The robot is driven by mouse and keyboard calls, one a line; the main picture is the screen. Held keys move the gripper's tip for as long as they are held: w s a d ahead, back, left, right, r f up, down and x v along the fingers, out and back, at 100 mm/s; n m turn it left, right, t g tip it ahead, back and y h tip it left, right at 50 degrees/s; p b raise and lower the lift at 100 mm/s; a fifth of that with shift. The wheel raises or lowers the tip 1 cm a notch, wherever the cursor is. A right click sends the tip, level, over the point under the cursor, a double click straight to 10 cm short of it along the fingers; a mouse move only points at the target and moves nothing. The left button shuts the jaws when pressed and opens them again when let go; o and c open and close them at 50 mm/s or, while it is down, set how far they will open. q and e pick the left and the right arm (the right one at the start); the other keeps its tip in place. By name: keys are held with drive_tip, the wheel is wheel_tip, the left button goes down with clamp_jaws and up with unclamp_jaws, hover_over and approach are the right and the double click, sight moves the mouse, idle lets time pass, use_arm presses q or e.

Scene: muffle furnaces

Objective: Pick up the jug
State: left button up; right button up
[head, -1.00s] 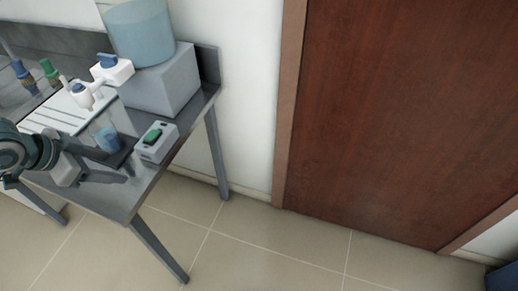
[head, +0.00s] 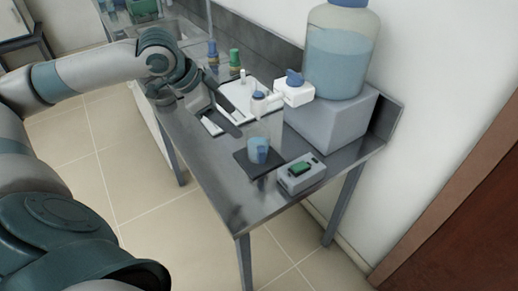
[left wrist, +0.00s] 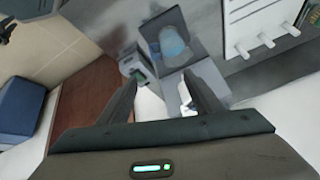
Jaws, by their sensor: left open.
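The jug (head: 258,150) is clear, holds some blue liquid and stands upright on a dark square pad (head: 247,165) on the metal bench. It also shows in the left wrist view (left wrist: 173,44), beyond the fingertips and near the top. My left gripper (head: 226,118) is to the left of the jug in the head view, apart from it, with dark fingers reaching toward it. In the left wrist view the left gripper (left wrist: 165,92) has its fingers spread with nothing held between them. My right gripper is not in view.
A big bottle of blue liquid (head: 335,65) with a white tap (head: 293,92) stands on a grey box (head: 330,120) behind the jug. A small device with a green top (head: 301,173) sits right of the pad. A white rack (head: 240,95) and bottles are farther back.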

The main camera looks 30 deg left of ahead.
use_arm(q)
drive_tip(key=p, duration=0.3)
hover_over(262, 148)
drive_tip(key=s+a, duration=0.2)
drive_tip(key=s, duration=0.1)
wheel_tip(262, 148, down, 9)
drive_tip(key=shift+x, duration=0.75)
drive_tip(key=shift+w, duration=0.1)
drive_tip(key=shift+w+d+f, duration=0.1)
drive_tip(key=shift+d+f, duration=0.05)
drive_tip(key=shift+f, duration=0.1)
drive_tip(key=p+x, duration=0.2)
drive_tip(key=x, duration=0.2)
drive_tip(key=shift+d, duration=0.1)
drive_tip(key=shift+f, duration=0.25)
